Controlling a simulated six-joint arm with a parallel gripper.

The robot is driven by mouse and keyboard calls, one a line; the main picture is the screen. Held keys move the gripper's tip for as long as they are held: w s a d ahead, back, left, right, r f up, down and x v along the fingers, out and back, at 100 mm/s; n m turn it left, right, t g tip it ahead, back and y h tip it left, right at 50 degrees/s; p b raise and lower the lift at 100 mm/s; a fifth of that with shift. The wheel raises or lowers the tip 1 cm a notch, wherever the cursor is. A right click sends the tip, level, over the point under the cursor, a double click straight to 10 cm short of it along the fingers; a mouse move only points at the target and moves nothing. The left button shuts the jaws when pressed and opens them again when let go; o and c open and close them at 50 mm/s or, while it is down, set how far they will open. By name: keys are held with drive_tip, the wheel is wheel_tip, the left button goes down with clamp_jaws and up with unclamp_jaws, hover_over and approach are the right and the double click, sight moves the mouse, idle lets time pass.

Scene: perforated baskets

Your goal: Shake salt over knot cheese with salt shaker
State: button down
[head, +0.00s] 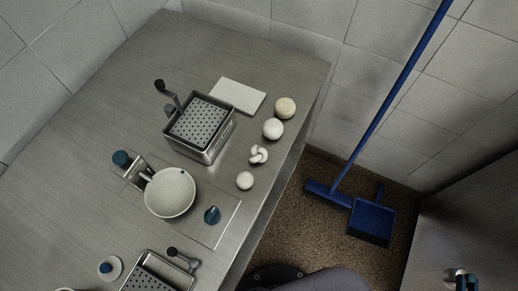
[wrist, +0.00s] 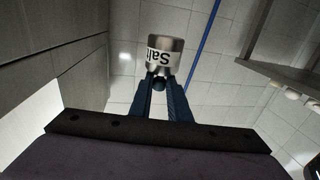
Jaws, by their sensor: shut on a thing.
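The knot cheese (head: 258,155) is a small white twisted knot on the steel counter, near its right edge, between round white cheeses. In the wrist view my gripper (wrist: 160,86) is shut on the salt shaker (wrist: 165,55), a silver cylinder with a white label reading "Salt". The label appears upside down in that view, where the counter also hangs inverted, so the shaker looks roughly upright. My gripper and the shaker are out of the head view. The shaker is apart from the knot cheese, out over the side of the counter.
Round cheeses (head: 273,128) flank the knot. A perforated basket (head: 226,138), a white board (head: 238,96), a bowl (head: 170,193) and a second perforated basket (head: 158,273) stand on the counter. A blue broom (head: 385,106) and dustpan (head: 371,222) are on the floor side.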

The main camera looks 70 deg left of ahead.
drive_tip(key=shift+a, duration=0.1)
drive_tip(key=s+a+r+n+g+y+p, duration=0.1)
drive_tip(key=s+a+r+n+g+p, duration=0.15)
drive_tip(key=a+g, duration=0.45)
drive_tip(key=s+a+r+n+g+y+p, duration=0.1)
drive_tip(key=s+a+r+n+g+p, duration=0.2)
drive_tip(key=a, duration=0.7)
drive_tip(key=s+a+r+n+g+y+p, duration=0.1)
drive_tip(key=s+a+r+n+g, duration=0.25)
drive_tip(key=a, duration=0.55)
drive_tip(key=s+a+r+n+g+h+p, duration=0.3)
drive_tip(key=s+a+r+g, duration=0.3)
drive_tip(key=s+a, duration=0.4)
drive_tip(key=s+a+r+n+g+h+p, duration=0.4)
drive_tip(key=s+a, duration=0.5)
drive_tip(key=s, duration=0.6)
wheel_tip(320, 180, up, 3)
drive_tip(key=shift+s+a+f+n+g, duration=0.15)
drive_tip(key=shift+s+a+n+g, duration=0.15)
drive_tip(key=shift+n+g, duration=0.7)
drive_tip(key=shift+f, duration=0.1)
drive_tip(key=shift+f+b, duration=1.35)
drive_tip(key=shift+f, duration=0.6)
